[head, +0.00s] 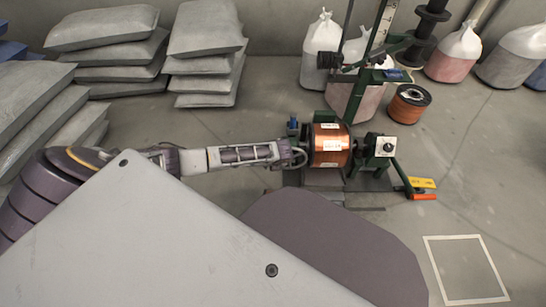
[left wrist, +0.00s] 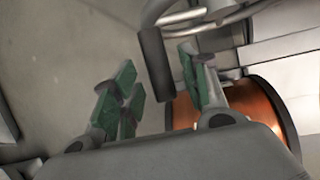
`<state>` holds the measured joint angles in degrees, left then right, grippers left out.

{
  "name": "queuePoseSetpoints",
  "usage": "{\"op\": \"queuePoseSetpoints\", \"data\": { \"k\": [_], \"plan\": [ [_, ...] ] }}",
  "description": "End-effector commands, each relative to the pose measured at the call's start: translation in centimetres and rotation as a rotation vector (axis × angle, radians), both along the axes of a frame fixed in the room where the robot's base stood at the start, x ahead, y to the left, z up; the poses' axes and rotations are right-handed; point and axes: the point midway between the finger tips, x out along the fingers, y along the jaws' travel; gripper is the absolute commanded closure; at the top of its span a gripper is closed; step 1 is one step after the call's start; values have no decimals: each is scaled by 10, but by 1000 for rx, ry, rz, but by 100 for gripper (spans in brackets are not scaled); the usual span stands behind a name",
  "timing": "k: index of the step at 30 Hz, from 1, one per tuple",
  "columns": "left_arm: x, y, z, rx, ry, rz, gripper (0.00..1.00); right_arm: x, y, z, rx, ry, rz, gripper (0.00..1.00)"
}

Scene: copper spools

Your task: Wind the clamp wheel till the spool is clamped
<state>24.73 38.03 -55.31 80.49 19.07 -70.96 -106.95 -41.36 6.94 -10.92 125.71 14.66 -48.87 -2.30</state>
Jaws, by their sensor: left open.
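The copper spool (head: 330,143) sits in a green stand (head: 343,97), with white labels on its winding. Its copper side also shows in the left wrist view (left wrist: 262,98). My left gripper (head: 297,157) is at the spool's left side. In the left wrist view my left gripper (left wrist: 160,92) is open, with green pads. A dark cylindrical grip (left wrist: 156,65) appears between its fingers; I cannot tell whether they touch it. A curved metal rim, seemingly the clamp wheel (left wrist: 210,14), crosses the top of that view. In the head view my gripper mostly hides the wheel. My right gripper is not in view.
Another copper spool (head: 409,103) stands on the floor behind. A lever with a red-orange end (head: 422,197) sticks out at the stand's right. Stacked grey sacks (head: 207,55) and white bags (head: 320,50) line the back. A white square (head: 466,268) marks clear floor at lower right.

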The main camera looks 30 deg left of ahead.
Motion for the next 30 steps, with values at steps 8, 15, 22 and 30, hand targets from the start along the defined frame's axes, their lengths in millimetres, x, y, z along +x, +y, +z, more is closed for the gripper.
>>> {"op": "queuePoseSetpoints", "data": {
  "k": [8,15,22,30],
  "plan": [
    [1,1,-3,0,0,0,56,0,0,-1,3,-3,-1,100],
    [1,1,-3,0,0,0,69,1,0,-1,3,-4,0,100],
    [1,1,-3,0,0,0,98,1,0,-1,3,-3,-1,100],
    [1,1,-3,1,0,0,100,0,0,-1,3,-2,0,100]
  ]
}}
